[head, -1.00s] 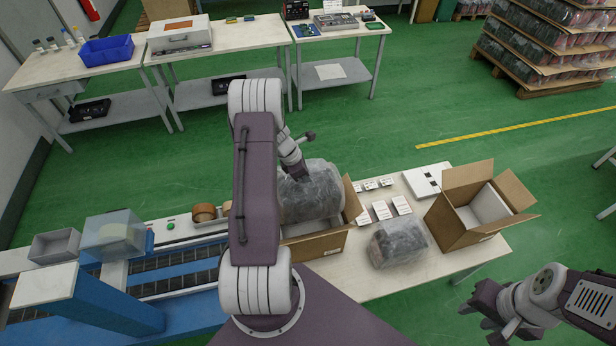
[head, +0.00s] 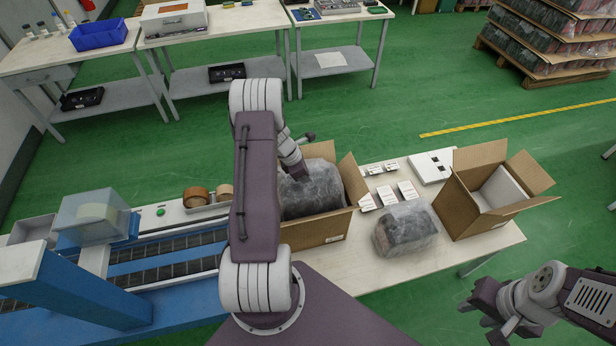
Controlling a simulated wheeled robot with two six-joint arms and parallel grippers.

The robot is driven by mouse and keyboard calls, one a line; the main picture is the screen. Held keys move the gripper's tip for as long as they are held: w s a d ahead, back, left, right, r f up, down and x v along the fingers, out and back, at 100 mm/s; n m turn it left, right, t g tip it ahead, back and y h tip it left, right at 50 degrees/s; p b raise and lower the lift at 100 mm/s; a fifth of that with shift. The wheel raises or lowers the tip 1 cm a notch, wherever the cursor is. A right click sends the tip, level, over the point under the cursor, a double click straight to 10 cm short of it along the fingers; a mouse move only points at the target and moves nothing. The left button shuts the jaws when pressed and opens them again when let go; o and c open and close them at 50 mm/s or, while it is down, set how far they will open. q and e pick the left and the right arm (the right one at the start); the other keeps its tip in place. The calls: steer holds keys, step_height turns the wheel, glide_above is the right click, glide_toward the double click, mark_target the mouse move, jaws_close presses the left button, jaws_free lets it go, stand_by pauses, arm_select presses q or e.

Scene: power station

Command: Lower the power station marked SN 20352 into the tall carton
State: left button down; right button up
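A dark power station (head: 318,187) in clear wrap is partly inside an open brown carton (head: 318,232) at the middle of the table; its upper part shows above the near rim. My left gripper (head: 300,174) reaches down onto its top and appears shut on it; the fingertips are hard to see and my arm hides the left side. A second wrapped power station (head: 405,229) lies on the table to the right. No serial number is readable. My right gripper (head: 493,318) is apart from everything at the lower right, apparently open and empty.
Another open carton (head: 460,207) with a pale insert stands at the table's right end. Small white boxes (head: 388,195) and a white panel (head: 430,167) lie behind the second station. Tape rolls (head: 196,197) and a blue conveyor frame (head: 95,290) are at left.

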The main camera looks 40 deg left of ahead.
arm_select(q)
step_height(320, 180, down, 15)
steer(key=b, duration=1.2)
steer(key=shift+w+r, duration=0.1)
steer(key=shift+r, duration=0.1)
steer(key=c, duration=1.1)
jaws_free()
steer(key=shift+s+d+f, duration=0.1)
steer(key=shift+s, duration=0.15)
step_height(320, 180, up, 22)
steer(key=p, duration=2)
steer(key=shift+r, duration=0.25)
steer(key=shift+f, duration=0.2)
steer(key=shift+w, duration=0.1)
